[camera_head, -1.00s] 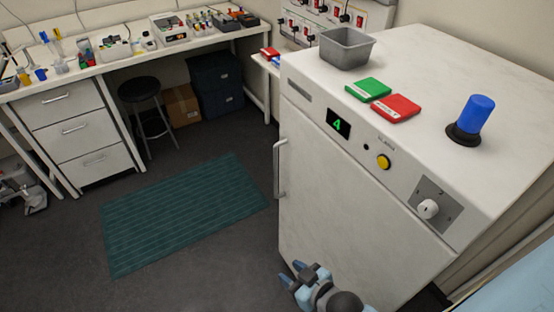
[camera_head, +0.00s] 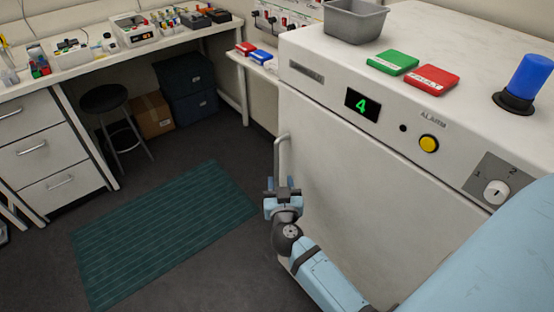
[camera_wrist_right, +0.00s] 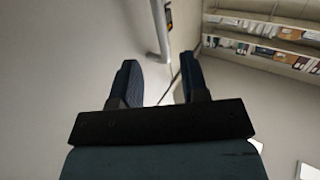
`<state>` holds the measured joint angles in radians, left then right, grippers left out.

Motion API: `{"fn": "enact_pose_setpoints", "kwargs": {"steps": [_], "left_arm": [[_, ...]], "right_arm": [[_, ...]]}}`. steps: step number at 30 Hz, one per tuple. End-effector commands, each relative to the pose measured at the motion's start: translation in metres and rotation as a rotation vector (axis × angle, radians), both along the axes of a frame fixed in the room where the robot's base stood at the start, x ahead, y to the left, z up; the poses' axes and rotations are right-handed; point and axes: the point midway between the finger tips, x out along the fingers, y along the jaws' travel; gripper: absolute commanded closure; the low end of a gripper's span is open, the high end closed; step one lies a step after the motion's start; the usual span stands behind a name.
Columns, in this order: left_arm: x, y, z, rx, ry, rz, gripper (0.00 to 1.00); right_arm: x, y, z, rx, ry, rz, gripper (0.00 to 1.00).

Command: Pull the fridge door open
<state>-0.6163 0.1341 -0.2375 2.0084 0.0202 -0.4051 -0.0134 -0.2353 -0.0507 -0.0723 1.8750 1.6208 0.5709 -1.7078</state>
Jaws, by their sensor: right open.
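The white fridge (camera_head: 345,185) stands at the right in the head view, with its door shut. Its vertical bar handle (camera_head: 278,155) is at the left edge of the door. My right gripper (camera_head: 283,188) is at the lower end of the handle and partly hides it. In the right wrist view my right gripper (camera_wrist_right: 160,82) is open, with nothing between its two dark fingers. The handle (camera_wrist_right: 159,28) shows there beyond the fingertips, and I cannot tell whether they touch it. My left gripper is not in view.
On the fridge top are a grey bin (camera_head: 354,22), a green box (camera_head: 393,62), a red box (camera_head: 432,77) and a blue-topped object (camera_head: 524,84). A green mat (camera_head: 165,230) lies on clear floor left of the door. A stool (camera_head: 112,110) stands by the bench.

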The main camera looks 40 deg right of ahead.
Motion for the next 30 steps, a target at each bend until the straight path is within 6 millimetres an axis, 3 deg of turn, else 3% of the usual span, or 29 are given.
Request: {"fn": "enact_pose_setpoints", "kwargs": {"steps": [6,12,18,27,30], "left_arm": [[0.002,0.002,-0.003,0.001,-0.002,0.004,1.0],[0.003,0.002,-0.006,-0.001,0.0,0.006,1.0],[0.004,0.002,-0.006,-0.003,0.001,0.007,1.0],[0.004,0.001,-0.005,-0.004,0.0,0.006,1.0],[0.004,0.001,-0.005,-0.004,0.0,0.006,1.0]], "right_arm": [[0.043,-0.024,0.001,-0.001,-0.004,0.0,0.59],[0.071,-0.04,0.0,-0.001,-0.003,0.002,0.59],[0.084,-0.047,0.0,-0.001,-0.002,0.002,0.59],[0.086,-0.048,0.0,0.0,-0.001,0.002,0.59],[0.086,-0.048,0.0,0.0,-0.001,0.002,0.82]]}}
